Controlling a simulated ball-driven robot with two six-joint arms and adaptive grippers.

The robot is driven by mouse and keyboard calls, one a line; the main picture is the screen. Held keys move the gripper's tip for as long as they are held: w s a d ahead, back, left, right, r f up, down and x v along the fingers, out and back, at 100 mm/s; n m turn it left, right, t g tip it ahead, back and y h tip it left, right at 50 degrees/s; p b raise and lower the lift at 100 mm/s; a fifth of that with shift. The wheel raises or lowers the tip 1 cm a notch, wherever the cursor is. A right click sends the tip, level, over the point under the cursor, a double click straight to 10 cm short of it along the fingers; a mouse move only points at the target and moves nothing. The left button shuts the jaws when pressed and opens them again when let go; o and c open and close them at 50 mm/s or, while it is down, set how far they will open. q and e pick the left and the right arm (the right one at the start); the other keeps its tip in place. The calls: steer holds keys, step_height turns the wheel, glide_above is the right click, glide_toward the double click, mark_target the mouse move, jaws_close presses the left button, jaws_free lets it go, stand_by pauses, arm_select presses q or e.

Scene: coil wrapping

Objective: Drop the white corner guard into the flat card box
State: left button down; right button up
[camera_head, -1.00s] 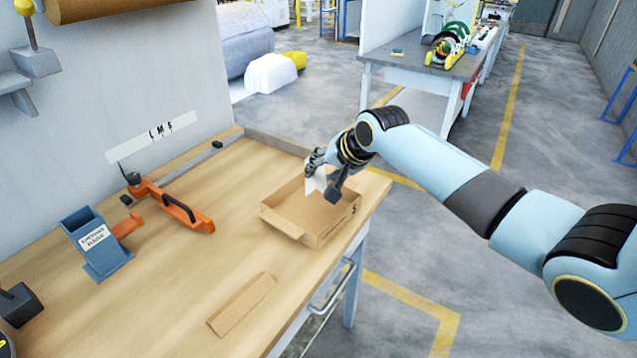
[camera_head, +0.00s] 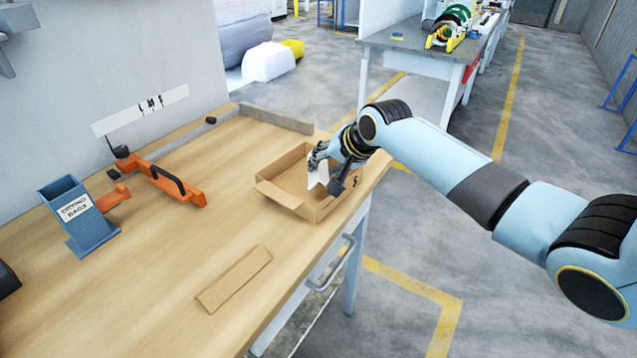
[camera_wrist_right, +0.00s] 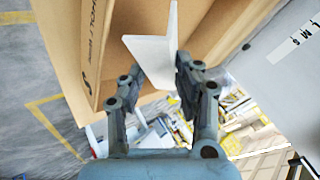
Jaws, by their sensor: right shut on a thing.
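The white corner guard (camera_head: 317,177) is an L-shaped strip. My right gripper (camera_head: 324,164) is shut on it and holds it at the right part of the flat card box (camera_head: 284,198). In the right wrist view the guard (camera_wrist_right: 154,52) stands between the fingers of the right gripper (camera_wrist_right: 158,86), with brown card walls (camera_wrist_right: 62,45) around it. The box lies open on the bench, a flap folded out at its front left. Whether the guard touches the box floor cannot be told. My left gripper is not in view.
A loose card strip (camera_head: 234,278) lies on the wooden bench (camera_head: 165,285) in front of the box. An orange tool (camera_head: 172,184) and a blue holder (camera_head: 77,217) stand at left. A low ledge (camera_head: 275,118) runs behind. The bench between is clear.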

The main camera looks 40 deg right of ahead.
steer(key=o, duration=1)
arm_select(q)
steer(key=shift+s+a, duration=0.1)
arm_select(e)
steer(key=shift+o, duration=0.5)
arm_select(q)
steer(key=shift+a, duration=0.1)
arm_select(e)
steer(key=shift+r, duration=0.1)
steer(key=v, duration=1.2)
